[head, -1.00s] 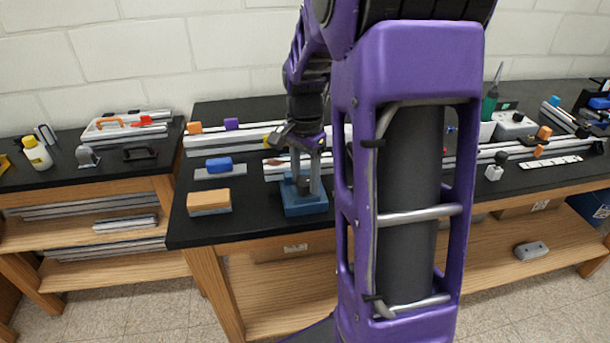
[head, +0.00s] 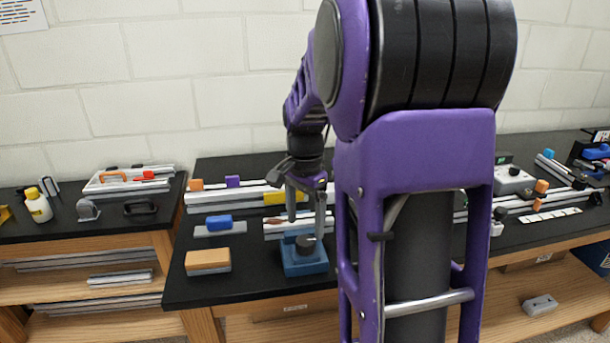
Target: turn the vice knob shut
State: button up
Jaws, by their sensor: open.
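The blue vice (head: 303,264) stands near the front edge of the black bench top. Its dark round knob (head: 305,244) faces up on top. My gripper (head: 305,228) points down above the vice, with its two grey fingers apart and nothing between them. The left fingertip is above and left of the knob; the right one is close to the knob's right side in the picture. I cannot tell whether it touches.
A wooden block (head: 208,261) and a blue block on a grey plate (head: 219,223) lie left of the vice. Aluminium extrusions (head: 255,196) run behind it. My purple arm hides the bench to the right.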

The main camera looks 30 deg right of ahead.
notch_tip(320, 180, up, 13)
jog(key=p, duration=0.1)
jog(key=shift+f, duration=0.15)
jog(key=n+b, duration=0.1)
jog(key=n, duration=0.1)
send_near(305, 240)
notch_tip(305, 240, down, 9)
dwell(0.7)
grip_shut()
jog(key=shift+m, duration=1.1)
